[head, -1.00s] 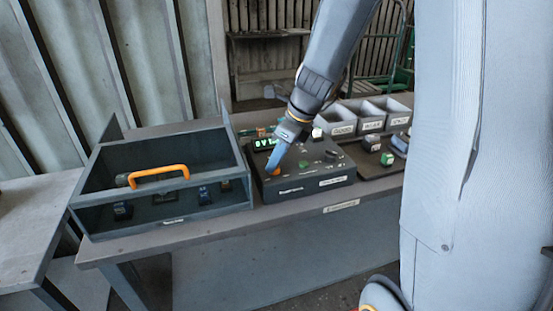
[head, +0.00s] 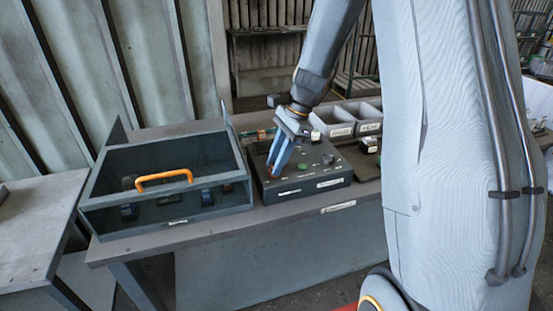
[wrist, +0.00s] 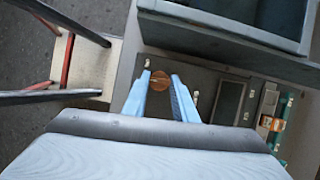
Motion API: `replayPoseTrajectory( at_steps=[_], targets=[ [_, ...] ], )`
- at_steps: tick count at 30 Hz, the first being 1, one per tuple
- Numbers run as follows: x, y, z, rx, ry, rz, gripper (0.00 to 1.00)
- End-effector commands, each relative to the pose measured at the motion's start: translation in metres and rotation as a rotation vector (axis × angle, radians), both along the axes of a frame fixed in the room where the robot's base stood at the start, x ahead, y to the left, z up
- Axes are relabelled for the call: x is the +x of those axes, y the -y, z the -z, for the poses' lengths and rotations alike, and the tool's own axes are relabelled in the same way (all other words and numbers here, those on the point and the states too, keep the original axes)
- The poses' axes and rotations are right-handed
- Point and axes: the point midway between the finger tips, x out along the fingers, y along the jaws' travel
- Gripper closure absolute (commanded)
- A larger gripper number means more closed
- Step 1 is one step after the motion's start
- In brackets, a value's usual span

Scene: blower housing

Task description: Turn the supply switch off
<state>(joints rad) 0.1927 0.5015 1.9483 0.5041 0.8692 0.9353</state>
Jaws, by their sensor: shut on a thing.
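The dark control box (head: 318,184) stands on the bench in the head view. My gripper (head: 273,172) comes down on its left part, with the blue fingers spread a little around a knob. In the wrist view an orange-brown round knob (wrist: 160,80) sits between the two fingertips (wrist: 161,78), and my gripper is shut on it. I take this knob for the supply switch, but its label is not readable. The fingers mostly hide the knob in the head view. A green button (head: 302,168) is to its right on the panel.
Grey labelled bins (head: 335,122) stand behind to the right. The bench's front edge (head: 240,227) runs close before the box.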

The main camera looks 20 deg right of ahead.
Motion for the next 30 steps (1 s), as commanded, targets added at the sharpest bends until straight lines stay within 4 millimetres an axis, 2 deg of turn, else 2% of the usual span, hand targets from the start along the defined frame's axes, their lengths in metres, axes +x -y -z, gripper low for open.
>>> replayPoseTrajectory(
  at_steps=[18, 30],
  targets=[
    [0.0043, -0.0022, -0.0004, 0.000, 0.000, -0.538, 0.97],
    [0.0049, -0.0026, 0.0000, 0.000, 0.001, -0.701, 0.97]
  ],
)
